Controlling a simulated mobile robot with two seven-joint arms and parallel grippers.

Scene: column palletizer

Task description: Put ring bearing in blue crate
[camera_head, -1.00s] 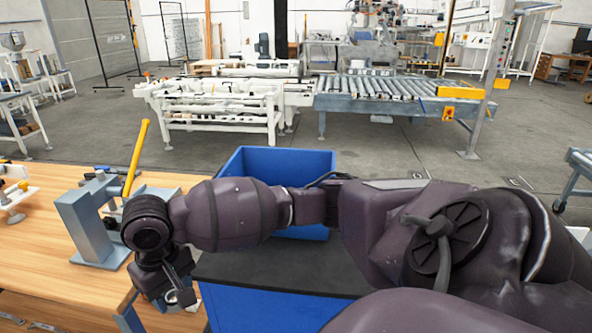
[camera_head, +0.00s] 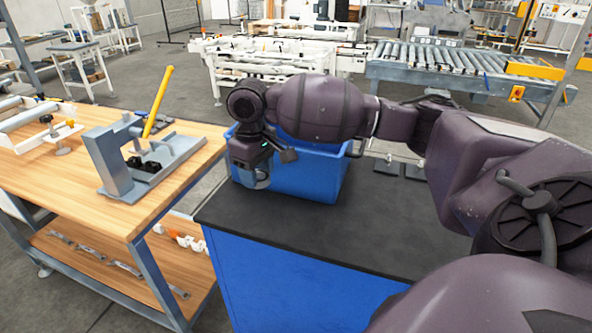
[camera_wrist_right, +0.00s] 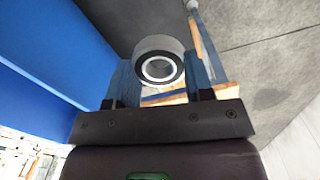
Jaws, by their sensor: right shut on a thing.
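The ring bearing (camera_wrist_right: 159,62) is a grey ring with a dark seal and bright inner bore. In the wrist view it sits between the fingertips of my right gripper (camera_wrist_right: 161,80), which is shut on it. In the head view my right gripper (camera_head: 262,178) hangs pointing down at the left end of the blue crate (camera_head: 312,178), overlapping its near left side. I cannot tell whether the bearing is over the crate or just outside it. My arm hides part of the crate's rim and its inside. My left gripper is not in view.
The crate stands on a black-topped blue cabinet (camera_head: 300,228); the top in front of it is clear. Left is a wooden workbench (camera_head: 60,185) with a grey press (camera_head: 112,160) and its yellow lever (camera_head: 158,102). A roller conveyor (camera_head: 440,62) stands behind.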

